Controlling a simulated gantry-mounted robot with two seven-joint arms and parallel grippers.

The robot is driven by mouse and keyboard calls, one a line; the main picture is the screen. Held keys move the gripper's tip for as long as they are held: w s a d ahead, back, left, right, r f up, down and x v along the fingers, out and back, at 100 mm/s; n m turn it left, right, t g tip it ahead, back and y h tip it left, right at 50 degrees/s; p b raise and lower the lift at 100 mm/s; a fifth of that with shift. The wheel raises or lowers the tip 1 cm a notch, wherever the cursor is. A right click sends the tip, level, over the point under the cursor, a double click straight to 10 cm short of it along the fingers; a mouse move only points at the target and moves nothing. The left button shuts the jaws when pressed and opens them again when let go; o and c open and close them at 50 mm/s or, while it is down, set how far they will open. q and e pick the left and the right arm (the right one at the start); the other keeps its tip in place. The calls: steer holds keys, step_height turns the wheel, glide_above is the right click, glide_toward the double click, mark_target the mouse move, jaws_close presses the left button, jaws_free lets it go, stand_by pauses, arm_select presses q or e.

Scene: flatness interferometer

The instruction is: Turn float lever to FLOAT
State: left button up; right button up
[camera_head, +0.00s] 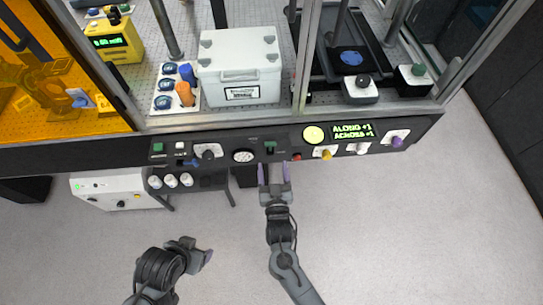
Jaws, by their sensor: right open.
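A dark control panel (225,156) runs along the front edge of the instrument. A small green handle (270,146) on it, apparently the float lever, sits just beyond my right gripper's fingertips. Its label and setting are too small to read. My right gripper (274,169) is open, its two purple-tipped fingers pointing at the panel either side of the handle's line. I cannot tell whether they touch the panel. My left gripper (196,250) is low in the view, away from the panel, turned right; its jaw opening is unclear.
A round dial (243,156) and a red button (296,157) flank the handle. Right of them are a lit display (353,130) and yellow, white and purple knobs. A white box (118,190) and white cylinders (171,181) stand below left. The floor in front is clear.

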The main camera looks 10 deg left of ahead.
steer(key=s, duration=0.4)
steer(key=shift+d, duration=0.4)
